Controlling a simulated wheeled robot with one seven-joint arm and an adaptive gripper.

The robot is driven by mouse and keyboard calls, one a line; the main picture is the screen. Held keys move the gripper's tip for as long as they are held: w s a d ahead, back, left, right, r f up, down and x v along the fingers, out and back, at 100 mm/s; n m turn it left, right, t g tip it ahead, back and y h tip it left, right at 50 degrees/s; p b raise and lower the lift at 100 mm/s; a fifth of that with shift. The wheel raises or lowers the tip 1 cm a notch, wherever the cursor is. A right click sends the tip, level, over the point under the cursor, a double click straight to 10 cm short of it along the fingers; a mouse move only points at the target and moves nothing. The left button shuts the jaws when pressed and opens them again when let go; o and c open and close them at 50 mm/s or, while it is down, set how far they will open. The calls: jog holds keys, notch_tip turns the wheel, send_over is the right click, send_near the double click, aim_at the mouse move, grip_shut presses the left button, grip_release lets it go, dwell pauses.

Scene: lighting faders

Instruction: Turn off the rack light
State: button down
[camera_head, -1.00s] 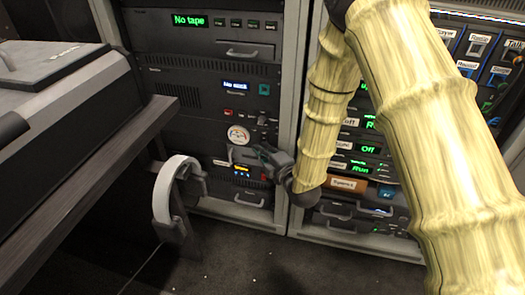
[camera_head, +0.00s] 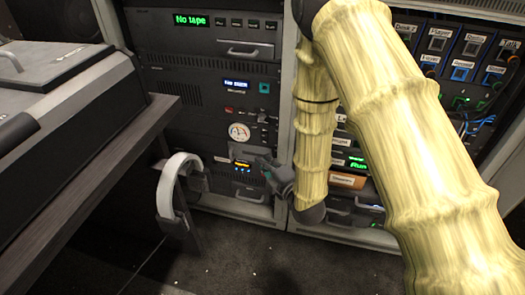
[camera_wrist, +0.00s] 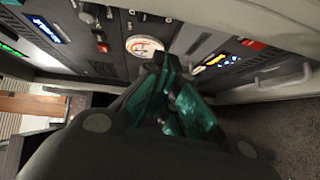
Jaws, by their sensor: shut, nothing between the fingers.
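The equipment rack (camera_head: 160,130) stands ahead with several panels. A round white gauge (camera_head: 239,132) sits above a small lit display (camera_head: 241,166) with coloured lights; in the wrist view the gauge (camera_wrist: 143,46) and lit display (camera_wrist: 215,60) flank the fingertips. My gripper (camera_head: 262,162) is shut and empty, close to the rack's lower panel, just right of the display. In the wrist view its teal-padded fingers (camera_wrist: 172,64) point at the panel between gauge and display. Contact cannot be told. No control can be read as the rack light; the fingers hide part of the panel.
A desk with a dark console (camera_head: 70,100) stands at left. A grey curved headphone-like piece (camera_head: 172,190) hangs at its edge. A second rack with labelled buttons (camera_head: 465,65) is partly hidden behind my arm. Drawer handles (camera_head: 250,197) stick out low. The floor (camera_head: 240,255) in front is clear.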

jog(key=p+v, duration=0.1)
jog(key=v, duration=0.5)
jog(key=shift+s+f, duration=0.35)
jog(key=shift+f, duration=0.2)
jog(key=shift+d, duration=0.1)
jog(key=s+d+f+m+g+h, duration=0.3)
jog(key=s+d+f+m, duration=0.25)
jog(key=f, duration=0.35)
jog(key=s+d+f+m+g+h, duration=0.35)
jog(key=s+f+m, duration=0.25)
jog(key=f, duration=0.3)
jog(key=s+d+f+m+g, duration=0.3)
jog(key=s+m, duration=0.1)
jog(key=s, duration=0.4)
jog(key=s+d+f+m+g+h, duration=0.1)
jog(key=s+d+f+m+g, duration=0.2)
jog(key=s, duration=0.4)
jog(key=s+d+f+m+g, duration=0.25)
jog(key=s+m, duration=0.25)
jog(key=s, duration=0.3)
notch_tip(320, 180, up, 36)
jog(key=p, duration=3.5)
jog(key=shift+a+f, duration=0.2)
jog(key=shift+a, duration=0.2)
jog(key=shift+w+n+h, duration=0.1)
jog(key=shift+n+h, duration=0.15)
